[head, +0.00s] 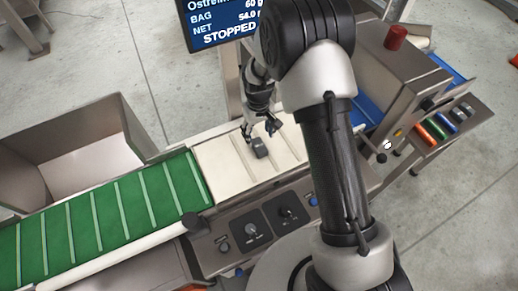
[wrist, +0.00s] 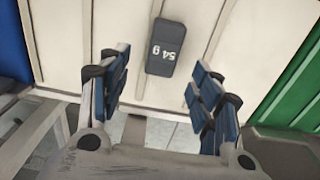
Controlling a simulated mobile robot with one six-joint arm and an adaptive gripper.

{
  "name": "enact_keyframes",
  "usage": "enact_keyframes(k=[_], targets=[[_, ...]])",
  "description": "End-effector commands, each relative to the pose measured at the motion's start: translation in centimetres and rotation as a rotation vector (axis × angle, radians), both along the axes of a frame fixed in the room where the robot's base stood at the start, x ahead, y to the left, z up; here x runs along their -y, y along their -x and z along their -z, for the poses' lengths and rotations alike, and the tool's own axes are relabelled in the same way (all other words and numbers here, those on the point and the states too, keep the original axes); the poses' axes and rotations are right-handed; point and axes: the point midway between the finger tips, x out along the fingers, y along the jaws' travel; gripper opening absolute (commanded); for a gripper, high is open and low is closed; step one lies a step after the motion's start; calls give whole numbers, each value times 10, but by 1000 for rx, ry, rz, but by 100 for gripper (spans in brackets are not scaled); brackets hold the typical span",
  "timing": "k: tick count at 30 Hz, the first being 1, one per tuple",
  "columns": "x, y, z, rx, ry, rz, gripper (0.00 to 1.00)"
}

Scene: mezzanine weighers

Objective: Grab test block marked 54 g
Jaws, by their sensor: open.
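The test block (wrist: 166,47) is a small dark grey block with "54 g" in white on its top face. In the head view the block (head: 259,147) lies on the cream weighing belt (head: 214,158), close to my gripper (head: 261,127). In the wrist view my gripper (wrist: 160,97) is open, with its blue-padded fingers apart. The block lies beyond the fingertips, roughly in line with the gap between them. Nothing is held. I cannot tell exactly how high the fingers are above the belt.
A green cleated belt (head: 95,215) adjoins the cream belt on the left. A display (head: 222,22) reads "STOPPED" and "NET 54.0". A steel housing with a red knob (head: 396,37) stands to the right. A control panel with dials (head: 262,222) is in front.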

Motion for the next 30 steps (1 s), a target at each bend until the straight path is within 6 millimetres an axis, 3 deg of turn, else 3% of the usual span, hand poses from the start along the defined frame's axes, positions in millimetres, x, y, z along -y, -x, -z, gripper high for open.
enact_keyframes(k=[5, 15, 22, 30], targets=[[0, 1, 9, 1, 0, 0, 58], [0, 7, 54, -1, 0, 0, 58], [-1, 7, 53, 1, 1, 0, 58], [0, 7, 53, 1, 1, 0, 40]])
